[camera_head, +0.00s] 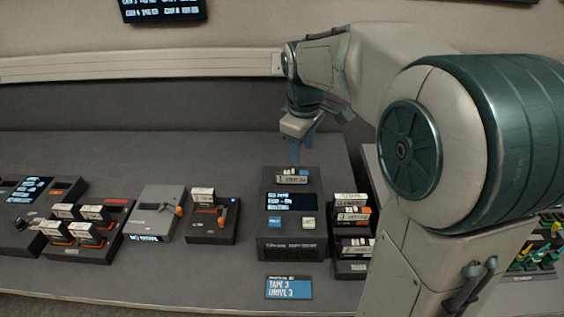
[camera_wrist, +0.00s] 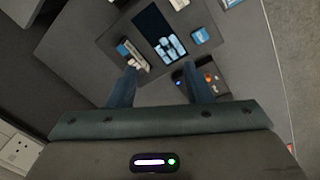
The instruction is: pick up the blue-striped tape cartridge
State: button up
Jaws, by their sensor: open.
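A cartridge with a white label (camera_head: 291,178) sits at the back of the dark tape drive unit (camera_head: 290,245). It looks to have a blue mark at one end and also shows in the wrist view (camera_wrist: 132,55); its stripe is too small to tell surely. My gripper (camera_head: 297,157) is open and empty, pointing down just above and behind that cartridge. In the wrist view my two fingers (camera_wrist: 161,85) are apart, with the left fingertip close to the cartridge; I cannot tell whether they touch.
A rack (camera_head: 351,268) of labelled cartridges stands right of the drive unit. To the left are a single-cartridge dock (camera_head: 211,235), a grey unit (camera_head: 155,215) and a tray (camera_head: 88,255) of several cartridges. A blue sign (camera_head: 288,288) lies in front. The table behind is clear.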

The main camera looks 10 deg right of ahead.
aim_at(292, 170)
jog(key=w+f+n+g, duration=0.2)
jog(key=w+f+n, duration=0.4)
jog(key=w, duration=0.7)
jog(key=shift+y, duration=0.3)
jog(key=f, duration=0.4)
jog(key=f+p, duration=0.1)
jog(key=f, duration=0.4)
jog(key=f+p, duration=0.1)
jog(key=f, duration=0.3)
jog(key=shift+s+d+f, duration=0.1)
jog(key=shift+d+f, duration=0.2)
grip_shut()
